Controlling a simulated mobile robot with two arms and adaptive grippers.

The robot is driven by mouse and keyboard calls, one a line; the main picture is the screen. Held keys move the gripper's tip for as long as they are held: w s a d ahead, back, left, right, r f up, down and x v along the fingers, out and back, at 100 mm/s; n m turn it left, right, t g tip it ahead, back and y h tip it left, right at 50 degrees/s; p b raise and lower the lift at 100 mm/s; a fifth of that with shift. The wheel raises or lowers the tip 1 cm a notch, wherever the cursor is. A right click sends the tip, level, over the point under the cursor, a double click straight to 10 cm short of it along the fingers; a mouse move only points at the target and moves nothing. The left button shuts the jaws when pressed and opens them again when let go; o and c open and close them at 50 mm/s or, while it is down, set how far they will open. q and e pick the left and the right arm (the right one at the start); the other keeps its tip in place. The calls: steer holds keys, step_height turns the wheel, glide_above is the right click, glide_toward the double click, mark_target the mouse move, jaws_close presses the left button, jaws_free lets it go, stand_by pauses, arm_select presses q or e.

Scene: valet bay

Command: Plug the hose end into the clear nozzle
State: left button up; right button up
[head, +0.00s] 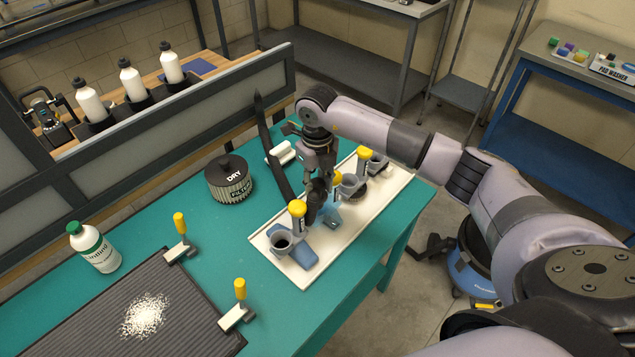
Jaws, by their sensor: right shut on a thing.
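My right gripper (318,201) points down over the white tray (318,272), shut on what appears to be the dark hose end. The jaws and my wrist hide most of that end. The black hose (271,140) runs from the back of the teal table towards the gripper. A see-through bluish nozzle (327,217) lies on the tray just below and beside the jaws. I cannot tell whether the hose end touches it. My left gripper is out of view.
A black DRY filter canister (229,180) and a white roll (281,153) stand left of the tray. A white bottle (94,248) stands left.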

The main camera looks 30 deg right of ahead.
mark_target(317, 195)
steer(key=shift+f, duration=0.3)
steer(key=shift+f+b, duration=0.65)
steer(key=shift+b, duration=0.1)
steer(key=shift+f, duration=0.25)
steer(key=shift+f+b, duration=0.8)
steer(key=shift+b, duration=0.05)
steer(key=shift+f, duration=0.15)
stand_by(0.5)
steer(key=o, duration=1.1)
